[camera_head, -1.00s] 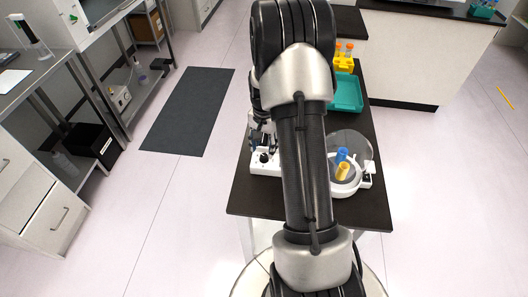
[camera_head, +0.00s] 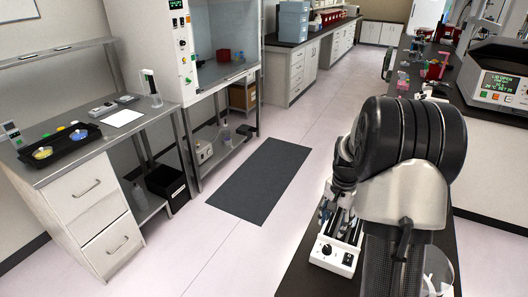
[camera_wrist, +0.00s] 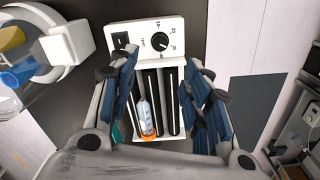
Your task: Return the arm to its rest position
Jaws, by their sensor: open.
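My arm (camera_head: 400,190) rises at the right of the head view, bent at a large dark joint. My gripper (camera_wrist: 162,80) is open in the wrist view, its blue-padded fingers spread to either side. Between and beyond them is a white roller device (camera_wrist: 150,36) with a dial and dark rollers. A clear tube (camera_wrist: 144,116) with an orange cap lies on the rollers; I see no finger touching it. In the head view, the roller device (camera_head: 333,255) stands on the dark table, with my gripper (camera_head: 328,208) partly hidden above it.
A white round device (camera_wrist: 62,44) with blue and yellow pieces sits beside the roller device. A steel bench (camera_head: 75,165) with a black tray (camera_head: 60,146) stands at left. A dark floor mat (camera_head: 262,180) lies in the open aisle. A counter machine (camera_head: 495,82) is at upper right.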

